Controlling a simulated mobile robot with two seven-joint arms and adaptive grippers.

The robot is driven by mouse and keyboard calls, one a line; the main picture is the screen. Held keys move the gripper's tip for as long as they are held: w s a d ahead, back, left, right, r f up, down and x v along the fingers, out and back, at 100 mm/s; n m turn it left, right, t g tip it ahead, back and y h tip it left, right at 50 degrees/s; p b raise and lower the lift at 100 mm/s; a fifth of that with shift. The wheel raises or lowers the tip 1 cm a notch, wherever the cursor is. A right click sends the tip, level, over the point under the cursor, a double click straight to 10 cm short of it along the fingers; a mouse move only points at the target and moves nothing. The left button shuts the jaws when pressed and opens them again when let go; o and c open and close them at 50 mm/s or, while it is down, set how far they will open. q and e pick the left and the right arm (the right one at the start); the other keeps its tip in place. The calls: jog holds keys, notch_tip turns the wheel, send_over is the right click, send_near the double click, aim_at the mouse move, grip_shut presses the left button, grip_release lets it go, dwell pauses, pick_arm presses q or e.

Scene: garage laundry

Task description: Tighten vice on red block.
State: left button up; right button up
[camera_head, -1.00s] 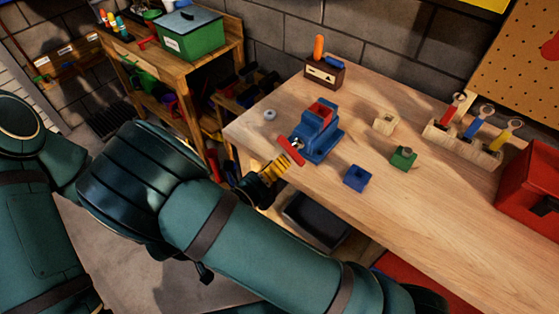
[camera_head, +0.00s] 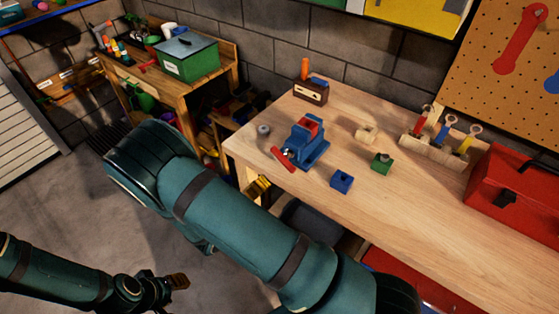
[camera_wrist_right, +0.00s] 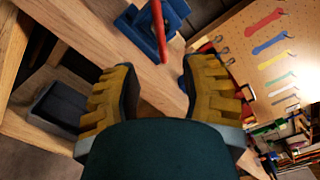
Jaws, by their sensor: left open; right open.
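The blue vice (camera_head: 305,146) stands near the left end of the wooden workbench, with the red block (camera_head: 308,126) between its jaws at the top. Its red handle bar (camera_head: 283,159) juts out at the bench's front edge. My right gripper (camera_head: 258,187), with yellow fingers, is below and left of the handle, partly hidden by my arm. In the right wrist view my right gripper (camera_wrist_right: 162,92) is open and empty. The handle (camera_wrist_right: 159,24) and part of the vice (camera_wrist_right: 140,30) lie beyond its fingertips. My left gripper (camera_head: 178,282) is low at left, over the floor, away from the vice.
On the workbench (camera_head: 400,220) are a blue block (camera_head: 341,181), a green block (camera_head: 381,162), a wooden piece (camera_head: 366,134), a tool rack (camera_head: 435,145) and a red toolbox (camera_head: 515,190). A dark bin (camera_wrist_right: 65,105) sits below the bench.

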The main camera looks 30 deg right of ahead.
aim_at(281, 163)
jog(key=x, duration=1.1)
jog(key=shift+d, duration=0.15)
grip_shut()
